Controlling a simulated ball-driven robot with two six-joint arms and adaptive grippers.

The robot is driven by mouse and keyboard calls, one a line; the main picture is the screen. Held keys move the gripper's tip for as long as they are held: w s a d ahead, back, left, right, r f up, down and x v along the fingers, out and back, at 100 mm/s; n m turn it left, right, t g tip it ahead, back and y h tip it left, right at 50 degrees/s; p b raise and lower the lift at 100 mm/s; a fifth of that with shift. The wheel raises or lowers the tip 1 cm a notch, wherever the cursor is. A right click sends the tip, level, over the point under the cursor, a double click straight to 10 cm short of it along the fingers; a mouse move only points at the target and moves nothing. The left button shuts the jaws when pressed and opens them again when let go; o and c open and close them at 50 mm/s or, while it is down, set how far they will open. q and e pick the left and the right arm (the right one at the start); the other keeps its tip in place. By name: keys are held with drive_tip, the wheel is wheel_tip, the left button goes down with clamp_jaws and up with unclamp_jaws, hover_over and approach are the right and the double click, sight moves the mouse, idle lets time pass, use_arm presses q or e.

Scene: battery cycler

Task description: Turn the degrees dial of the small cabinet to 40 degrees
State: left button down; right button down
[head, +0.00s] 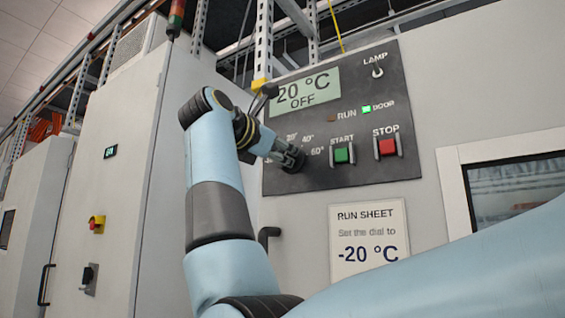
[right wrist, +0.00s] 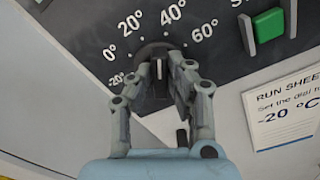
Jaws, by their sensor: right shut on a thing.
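The black degrees dial (right wrist: 152,52) is on the dark control panel of the small cabinet. My right gripper (head: 292,158) is at the dial in the head view and hides most of it. In the right wrist view my right gripper (right wrist: 158,80) has its fingers on both sides of the dial's grip, shut on it. A pale mark on the grip shows between the fingers. Marks from -20° to 60° surround the dial. The display (head: 305,93) reads 20 °C and OFF. My left gripper is not in view.
The green START button (head: 341,155) and red STOP button (head: 387,147) are right of the dial. The LAMP switch (head: 377,71) is above them. A run sheet (head: 368,240) below says -20 °C. A dark handle (head: 268,237) sticks out below the panel.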

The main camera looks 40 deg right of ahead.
drive_tip(key=shift+m+b, duration=0.55)
drive_tip(key=shift+m, duration=0.55)
drive_tip(key=c, duration=1.3)
unclamp_jaws()
wheel_tip(320, 180, up, 10)
drive_tip(key=shift+f, duration=0.1)
